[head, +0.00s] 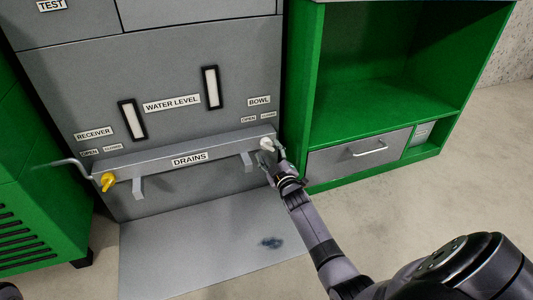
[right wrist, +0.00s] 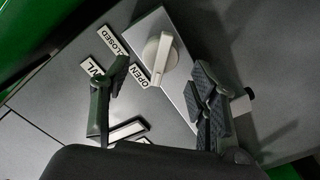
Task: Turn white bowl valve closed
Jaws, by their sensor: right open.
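The white bowl valve (head: 267,142) sits on the right end of the grey drains bar, below the BOWL label (head: 259,101). In the right wrist view the white valve handle (right wrist: 160,56) stands out from the bar, beside the OPEN label (right wrist: 139,75) and the CLOSED label (right wrist: 112,41). My right gripper (head: 270,158) is at the valve, with open fingers; the wrist view shows the gripper (right wrist: 162,78) with one finger on each side of the handle, and no clear contact. I cannot tell which label the handle points to. My left gripper is out of view.
A yellow receiver valve (head: 107,181) is on the left end of the drains bar (head: 140,156), with a bent pipe (head: 67,162) beside it. A green cabinet (head: 298,85) stands close on the right, with a drawer (head: 360,152). Open floor lies in front.

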